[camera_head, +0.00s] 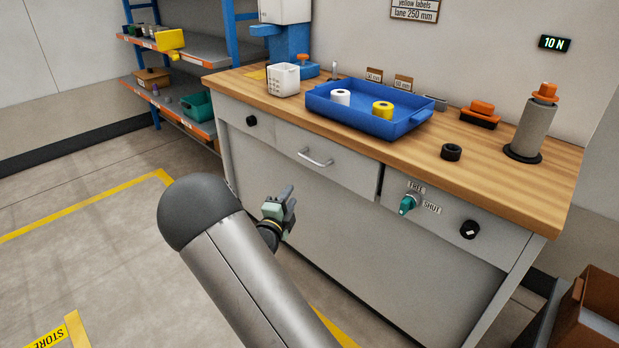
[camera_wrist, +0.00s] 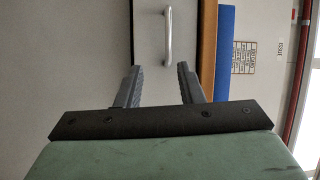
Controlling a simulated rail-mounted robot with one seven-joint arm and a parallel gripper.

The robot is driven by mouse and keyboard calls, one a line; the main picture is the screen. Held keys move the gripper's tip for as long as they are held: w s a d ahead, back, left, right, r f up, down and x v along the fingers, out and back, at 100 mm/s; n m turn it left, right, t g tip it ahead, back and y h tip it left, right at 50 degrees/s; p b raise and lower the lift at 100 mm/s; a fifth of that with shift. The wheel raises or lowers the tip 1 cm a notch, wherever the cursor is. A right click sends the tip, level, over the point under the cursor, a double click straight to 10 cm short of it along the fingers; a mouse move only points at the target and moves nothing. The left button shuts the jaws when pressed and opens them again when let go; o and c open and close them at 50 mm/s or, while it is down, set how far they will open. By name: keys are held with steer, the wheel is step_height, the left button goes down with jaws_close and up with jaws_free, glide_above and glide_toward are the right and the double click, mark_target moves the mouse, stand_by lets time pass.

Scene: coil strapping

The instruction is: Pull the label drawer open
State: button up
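The drawer (camera_head: 326,165) is a grey front in the middle of the bench, with a silver bar handle (camera_head: 316,157). It looks closed, and no drawer label can be read on it. My gripper (camera_head: 289,197) is in front of the bench, lower than the handle and to its left in the head view. In the wrist view, my gripper (camera_wrist: 158,66) has its two fingers apart with nothing between them. The handle (camera_wrist: 167,38) shows beyond the fingertips, roughly in line with the gap and apart from them.
A teal knob (camera_head: 408,203) marked FREE and SHUT is right of the drawer. Black knobs (camera_head: 469,229) (camera_head: 251,121) sit on the side panels. A blue tray (camera_head: 355,118) with two rolls stands on the wooden top (camera_head: 480,160). The floor left of the bench is clear.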

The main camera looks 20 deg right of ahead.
mark_target(311, 160)
steer(key=shift+m+h, duration=0.5)
steer(key=shift+h, duration=0.2)
steer(key=b+x, duration=0.1)
steer(key=x, duration=1.6)
steer(key=shift+w+r, duration=0.1)
steer(key=shift+w, duration=0.05)
jaws_close()
